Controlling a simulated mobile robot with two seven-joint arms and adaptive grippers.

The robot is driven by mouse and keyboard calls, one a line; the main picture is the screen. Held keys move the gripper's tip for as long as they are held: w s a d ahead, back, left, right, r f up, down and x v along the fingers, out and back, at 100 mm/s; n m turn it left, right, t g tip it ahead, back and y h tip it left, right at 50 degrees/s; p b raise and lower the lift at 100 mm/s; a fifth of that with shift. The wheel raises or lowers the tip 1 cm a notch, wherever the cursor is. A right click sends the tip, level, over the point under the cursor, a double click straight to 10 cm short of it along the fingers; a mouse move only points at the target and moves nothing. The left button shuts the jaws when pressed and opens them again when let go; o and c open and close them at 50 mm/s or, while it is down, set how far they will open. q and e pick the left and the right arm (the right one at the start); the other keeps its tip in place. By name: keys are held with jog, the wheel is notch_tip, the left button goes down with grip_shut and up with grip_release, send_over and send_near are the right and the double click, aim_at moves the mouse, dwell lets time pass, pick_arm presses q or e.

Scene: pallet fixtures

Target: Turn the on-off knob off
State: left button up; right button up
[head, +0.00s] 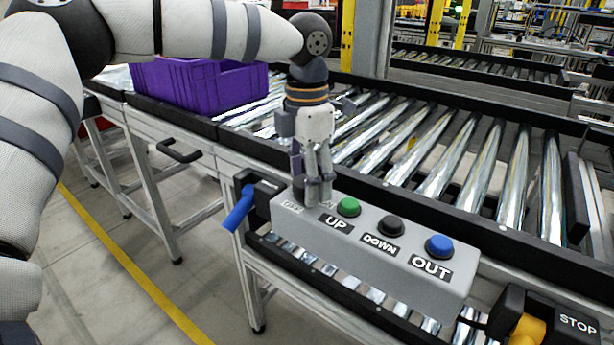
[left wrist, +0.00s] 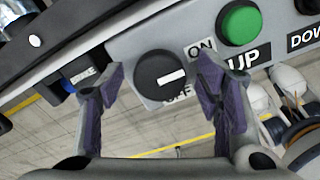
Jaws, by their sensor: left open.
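The on-off knob (left wrist: 160,78) is a round black dial with a white mark, on the left end of the grey control box (head: 384,268). In the left wrist view its mark points right and slightly up, towards the ON label (left wrist: 201,48). The OFF label (left wrist: 179,97) is partly hidden below the knob. My left gripper (head: 312,196) points down over the knob and hides most of it in the head view. In the left wrist view its two purple-padded fingers are open, one on each side of the knob, with gaps visible. My right gripper is not in view.
The box also carries a green UP button (head: 348,207), a black DOWN button (head: 391,225) and a blue OUT button (head: 439,246). A blue lever (head: 239,209) stands left of the box. A roller conveyor (head: 440,150) runs behind, with a purple crate (head: 197,84) on it.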

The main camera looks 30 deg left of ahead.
pick_arm(q)
jog(key=c, duration=1.2)
jog(key=shift+o, duration=0.2)
